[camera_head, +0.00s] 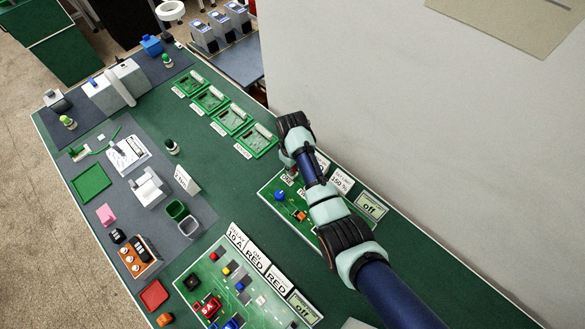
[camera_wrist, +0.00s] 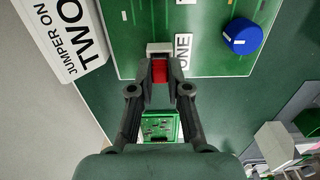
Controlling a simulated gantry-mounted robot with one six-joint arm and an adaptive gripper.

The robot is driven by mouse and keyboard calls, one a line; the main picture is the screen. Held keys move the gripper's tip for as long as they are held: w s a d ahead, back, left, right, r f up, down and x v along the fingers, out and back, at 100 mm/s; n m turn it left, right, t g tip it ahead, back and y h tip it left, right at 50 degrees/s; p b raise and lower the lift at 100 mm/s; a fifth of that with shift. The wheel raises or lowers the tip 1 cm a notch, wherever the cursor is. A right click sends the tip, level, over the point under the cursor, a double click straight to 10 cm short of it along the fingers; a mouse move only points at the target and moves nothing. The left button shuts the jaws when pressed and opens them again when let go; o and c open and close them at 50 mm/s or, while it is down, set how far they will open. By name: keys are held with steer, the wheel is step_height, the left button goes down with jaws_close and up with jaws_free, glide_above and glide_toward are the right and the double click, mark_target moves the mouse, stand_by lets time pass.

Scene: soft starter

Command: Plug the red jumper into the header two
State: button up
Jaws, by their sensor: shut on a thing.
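The red jumper (camera_wrist: 160,70) is between the fingertips of my gripper (camera_wrist: 160,84) in the wrist view. My gripper is shut on it. A pale header block (camera_wrist: 159,47) is right against the jumper's far side, beside the printed word ONE (camera_wrist: 183,50). I cannot tell whether the jumper is seated in it or only touching. In the head view my gripper (camera_head: 289,166) is low over the far edge of the green board (camera_head: 277,212). The jumper is hidden there. I cannot make out header two in either view.
A white sign reading JUMPER ON TWO (camera_wrist: 68,38) stands beside the board. A blue knob (camera_wrist: 242,36) is on the board near the header. A display reading "off" (camera_head: 370,205) stands behind the board. Small green circuit boards (camera_head: 257,140) lie to the left.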

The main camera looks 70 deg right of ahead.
jaws_close()
steer(key=shift+r, duration=0.1)
steer(key=shift+r+p, duration=1.95)
steer(key=shift+p, duration=0.25)
